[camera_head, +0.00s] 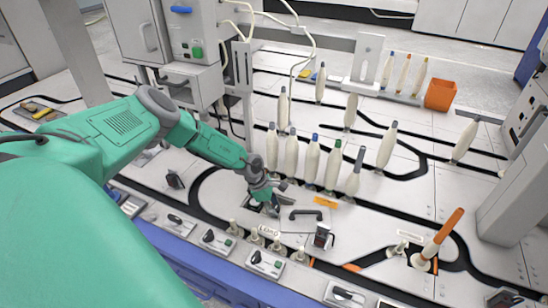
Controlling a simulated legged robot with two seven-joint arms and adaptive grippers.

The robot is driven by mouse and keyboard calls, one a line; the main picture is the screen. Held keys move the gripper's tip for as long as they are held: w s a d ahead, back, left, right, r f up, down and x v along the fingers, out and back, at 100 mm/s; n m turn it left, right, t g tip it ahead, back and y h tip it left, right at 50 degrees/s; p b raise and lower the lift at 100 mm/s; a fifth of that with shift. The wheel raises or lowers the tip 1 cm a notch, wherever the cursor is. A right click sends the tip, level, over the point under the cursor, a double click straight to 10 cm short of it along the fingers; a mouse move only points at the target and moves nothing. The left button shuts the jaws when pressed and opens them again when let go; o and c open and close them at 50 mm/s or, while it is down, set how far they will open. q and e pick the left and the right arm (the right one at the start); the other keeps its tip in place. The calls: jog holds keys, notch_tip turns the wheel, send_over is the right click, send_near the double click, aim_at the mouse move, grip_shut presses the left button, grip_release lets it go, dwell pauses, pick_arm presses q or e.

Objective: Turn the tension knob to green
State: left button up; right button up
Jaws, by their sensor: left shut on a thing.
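My left arm, green, comes in from the left. Its dark gripper (270,205) points down at the white worktop, left of a black bar handle (305,214). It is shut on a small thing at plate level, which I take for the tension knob. The fingers hide most of that knob, and its pointer and any green mark cannot be made out. My right gripper is not in view.
Several upright white bobbins with coloured tips (312,160) stand just behind the gripper. An orange-topped bobbin (438,238) leans at the right. Small switch boxes (265,262) line the front edge. A grey cabinet (195,45) stands behind my arm; an orange bin (440,95) is at the back.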

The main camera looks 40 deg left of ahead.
pick_arm(q)
jog(key=shift+r+n+t+y+p, duration=0.1)
jog(key=shift+n+t+y+p, duration=0.25)
jog(key=shift+n+p, duration=0.6)
jog(key=shift+n, duration=0.75)
jog(key=shift+a+y, duration=0.1)
jog(key=shift+y, duration=0.15)
jog(key=o, duration=1.1)
jog(key=shift+f, duration=0.2)
jog(key=shift+s+a+r, duration=0.1)
jog(key=shift+r, duration=0.5)
jog(key=v, duration=1)
jog(key=shift+s+a+r, duration=0.2)
jog(key=shift+s+a, duration=0.05)
jog(key=shift+s, duration=0.05)
